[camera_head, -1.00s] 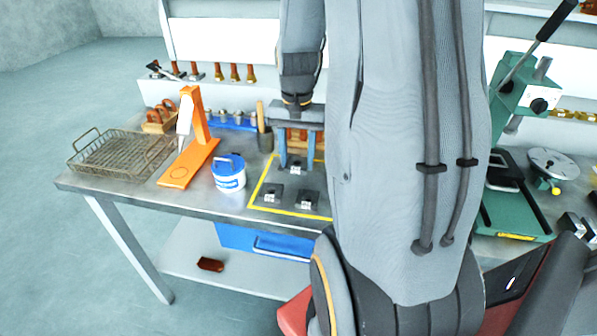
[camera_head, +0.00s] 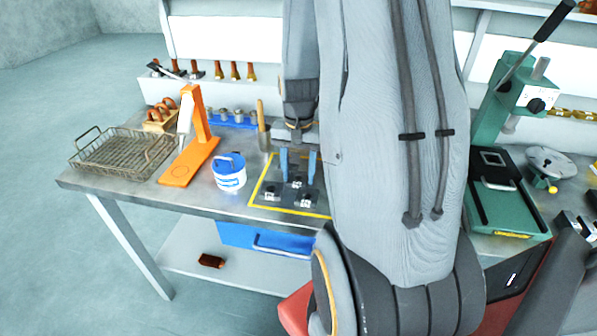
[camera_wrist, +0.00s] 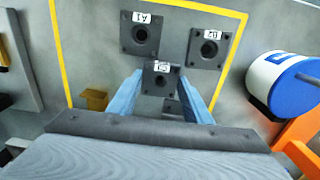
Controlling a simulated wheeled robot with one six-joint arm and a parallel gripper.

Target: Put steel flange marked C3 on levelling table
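The steel flange marked C3 (camera_wrist: 160,78) is a dark square plate with a central bore and a white tag. It lies at the bench's yellow-outlined area, and also shows in the head view (camera_head: 297,184). My gripper (camera_wrist: 161,82) has its two blue fingers on either side of it, close to its edges; I see no clear grip. In the head view my gripper (camera_head: 298,172) points down over it. Flanges A1 (camera_wrist: 140,33) and B2 (camera_wrist: 208,48) lie beside it. A round grey plate with a yellow knob (camera_head: 550,162) at far right may be the levelling table.
A white-and-blue tub (camera_head: 229,173), an orange stand (camera_head: 190,150) and a wire basket (camera_head: 122,154) stand to the left. A green lever press (camera_head: 508,200) stands on the right. My arm hides the middle of the bench.

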